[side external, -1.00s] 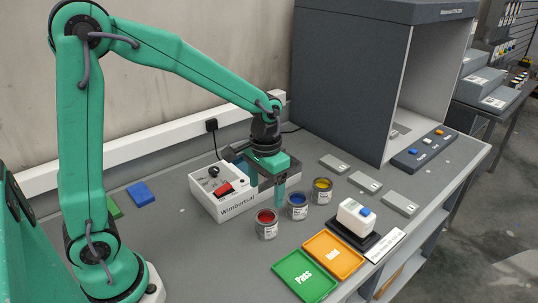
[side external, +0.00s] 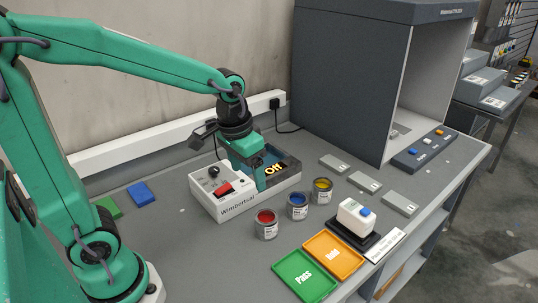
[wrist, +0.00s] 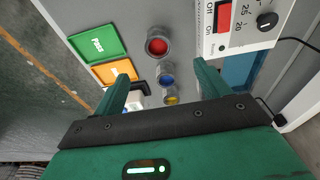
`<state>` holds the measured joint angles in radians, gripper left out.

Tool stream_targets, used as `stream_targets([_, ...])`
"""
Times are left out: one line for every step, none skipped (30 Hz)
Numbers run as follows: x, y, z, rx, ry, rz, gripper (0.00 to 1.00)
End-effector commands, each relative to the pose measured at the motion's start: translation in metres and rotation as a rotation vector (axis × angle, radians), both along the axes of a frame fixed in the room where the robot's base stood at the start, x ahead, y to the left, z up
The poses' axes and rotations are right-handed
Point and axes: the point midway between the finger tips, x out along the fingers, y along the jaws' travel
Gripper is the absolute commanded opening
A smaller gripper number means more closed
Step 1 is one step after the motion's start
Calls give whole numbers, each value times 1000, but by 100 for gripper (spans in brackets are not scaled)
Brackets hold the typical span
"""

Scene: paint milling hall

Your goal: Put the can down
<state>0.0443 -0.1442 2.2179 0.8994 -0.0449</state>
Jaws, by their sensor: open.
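Three open paint cans stand upright in a row on the grey bench: a red can (side external: 266,225), a blue can (side external: 297,206) and a yellow can (side external: 322,191). My gripper (side external: 256,178) is open and hangs over the white device marked Wimbertial (side external: 236,206), left of and behind the cans. In the wrist view the red can (wrist: 157,46), the blue can (wrist: 165,76) and the yellow can (wrist: 170,98) show beyond the spread fingers (wrist: 162,78). I see no can between the fingers.
A green Pass tray (side external: 303,275) and an orange tray (side external: 333,255) lie at the front edge. Beside them a white block sits on a black scale (side external: 352,237). Flat grey plates (side external: 365,182) lie behind. A large grey booth (side external: 345,80) stands at the back right.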

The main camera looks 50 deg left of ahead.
Motion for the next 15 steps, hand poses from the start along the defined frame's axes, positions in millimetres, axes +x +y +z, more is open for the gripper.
stream_targets([-7,1,8,-1,-27,1,75])
stream_targets([-12,2,12,-1,-41,1,75])
stream_targets([-17,3,17,-1,-58,0,75])
stream_targets([-21,4,20,-1,-72,0,75])
stream_targets([-26,5,23,-1,-85,0,75])
stream_targets([-31,6,27,-1,-103,1,75])
stream_targets([-36,6,30,-1,-117,0,75])
stream_targets([-40,7,33,-1,-131,0,75])
stream_targets([-46,8,37,0,-149,0,75])
stream_targets([-50,8,39,0,-162,1,75])
stream_targets([-54,9,41,0,-175,1,75])
stream_targets([-60,10,44,1,-193,2,75])
stream_targets([-64,10,46,1,-206,2,75])
stream_targets([-69,11,47,2,-220,2,75])
stream_targets([-74,11,49,2,-236,2,75])
